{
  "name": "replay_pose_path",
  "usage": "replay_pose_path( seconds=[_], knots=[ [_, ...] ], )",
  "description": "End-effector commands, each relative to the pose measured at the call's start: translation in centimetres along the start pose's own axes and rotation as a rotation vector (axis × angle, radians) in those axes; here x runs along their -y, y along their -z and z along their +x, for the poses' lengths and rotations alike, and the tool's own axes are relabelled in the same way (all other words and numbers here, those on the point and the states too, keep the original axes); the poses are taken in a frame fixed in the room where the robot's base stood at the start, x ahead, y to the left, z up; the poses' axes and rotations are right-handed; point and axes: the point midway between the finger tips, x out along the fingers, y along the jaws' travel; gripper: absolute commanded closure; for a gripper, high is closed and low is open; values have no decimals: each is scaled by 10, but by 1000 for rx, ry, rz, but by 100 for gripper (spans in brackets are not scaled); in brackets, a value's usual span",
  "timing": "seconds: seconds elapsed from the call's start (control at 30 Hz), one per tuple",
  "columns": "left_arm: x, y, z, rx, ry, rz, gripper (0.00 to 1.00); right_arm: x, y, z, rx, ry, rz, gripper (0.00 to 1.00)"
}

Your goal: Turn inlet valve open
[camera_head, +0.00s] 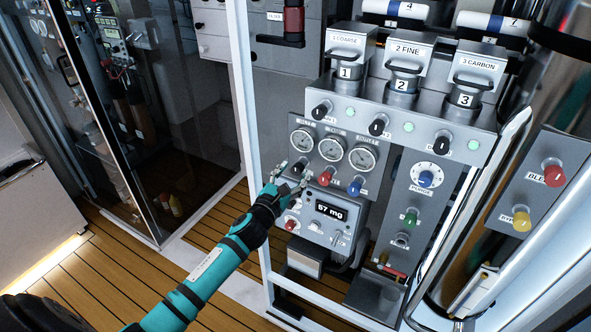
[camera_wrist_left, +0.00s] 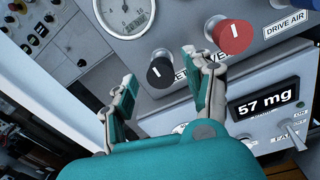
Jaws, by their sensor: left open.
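A black knob (camera_wrist_left: 160,70) with a white pointer mark sits on the grey gauge panel, below a round gauge (camera_wrist_left: 124,12). The label under it is partly hidden by my fingers, so I cannot read it fully. My left gripper (camera_head: 291,175) is open at the left of the panel's knob row. In the left wrist view its two fingers stand either side of the black knob, a little short of it; contact is not clear. A red knob (camera_wrist_left: 231,34) is just right of the fingers; it also shows in the head view (camera_head: 326,176). My right gripper is not in view.
A blue knob (camera_head: 355,186) is farther right in the same row. A display reading 57 mg (camera_head: 331,211) sits just below. Three numbered filter canisters (camera_head: 403,80) stand above. A white frame post (camera_head: 249,120) rises left of the panel.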

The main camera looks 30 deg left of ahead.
Motion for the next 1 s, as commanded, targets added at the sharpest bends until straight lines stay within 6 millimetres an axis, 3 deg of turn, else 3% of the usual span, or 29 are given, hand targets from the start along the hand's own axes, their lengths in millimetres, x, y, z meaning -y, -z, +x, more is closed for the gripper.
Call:
replay_pose_path(
  seconds=[0.2, 0.47, 0.87, 1.0],
  knots=[
    [1, -1, 16, 1, 1, -1, 48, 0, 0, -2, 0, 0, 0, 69],
    [1, 0, 16, 0, 1, 0, 48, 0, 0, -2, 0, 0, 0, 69],
    [0, 0, 16, 0, 1, 0, 99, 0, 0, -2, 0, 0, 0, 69],
    [0, 0, 16, 0, 0, -1, 100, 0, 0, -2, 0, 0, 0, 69]
  ],
)
